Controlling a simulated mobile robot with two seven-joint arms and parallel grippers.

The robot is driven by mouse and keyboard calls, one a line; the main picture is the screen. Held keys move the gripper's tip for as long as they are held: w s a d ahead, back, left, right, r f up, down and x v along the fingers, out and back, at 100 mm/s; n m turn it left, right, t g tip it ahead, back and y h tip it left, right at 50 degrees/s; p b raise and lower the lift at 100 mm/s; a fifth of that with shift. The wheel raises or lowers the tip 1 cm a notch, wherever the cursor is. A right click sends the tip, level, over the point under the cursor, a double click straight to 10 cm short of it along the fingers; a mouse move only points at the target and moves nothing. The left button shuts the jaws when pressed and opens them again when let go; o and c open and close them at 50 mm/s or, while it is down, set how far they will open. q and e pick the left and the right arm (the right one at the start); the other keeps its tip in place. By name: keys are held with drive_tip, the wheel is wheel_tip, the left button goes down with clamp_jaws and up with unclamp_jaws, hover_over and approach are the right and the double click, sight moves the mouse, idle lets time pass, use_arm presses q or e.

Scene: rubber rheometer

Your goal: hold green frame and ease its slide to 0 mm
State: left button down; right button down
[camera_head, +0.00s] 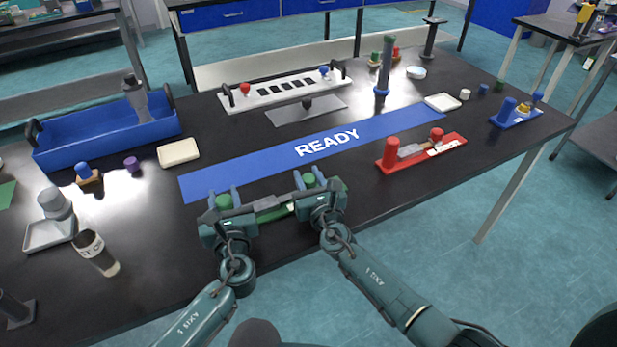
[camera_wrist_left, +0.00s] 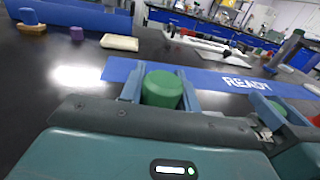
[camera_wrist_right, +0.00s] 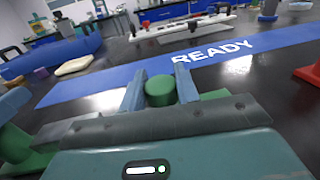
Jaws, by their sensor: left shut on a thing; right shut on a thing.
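The green frame (camera_head: 274,213) lies at the near edge of the black table, in front of the blue READY mat. It has a green post at each end and a grey slide between them. My left gripper (camera_head: 222,197) is shut on the left green post (camera_wrist_left: 162,89), with its blue fingers on either side. My right gripper (camera_head: 309,177) is shut on the right green post (camera_wrist_right: 160,91) in the same way. The grippers hide much of the frame, and I cannot read the slide's position.
The blue READY mat (camera_head: 235,173) lies just behind. A red frame (camera_head: 391,164) is to the right, and a black-and-white cup (camera_head: 97,253) to the left. A blue tray (camera_head: 60,149), a cream block (camera_head: 178,153) and a white slotted rack (camera_head: 260,99) stand farther back.

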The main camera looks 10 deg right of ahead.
drive_tip(key=shift+s+a, duration=0.25)
drive_tip(key=shift+a, duration=0.45)
drive_tip(key=shift+s+a, duration=0.25)
drive_tip(key=shift+a, duration=0.45)
drive_tip(key=c, duration=1)
unclamp_jaws()
drive_tip(key=shift+c, duration=0.2)
drive_tip(key=shift+d, duration=0.1)
drive_tip(key=s, duration=0.4)
drive_tip(key=s+d, duration=0.1)
drive_tip(key=s, duration=0.3)
drive_tip(key=s+d, duration=0.1)
drive_tip(key=s, duration=0.2)
drive_tip(key=shift+s, duration=0.4)
use_arm(q)
drive_tip(key=c, duration=0.9)
unclamp_jaws()
drive_tip(key=shift+c, duration=0.2)
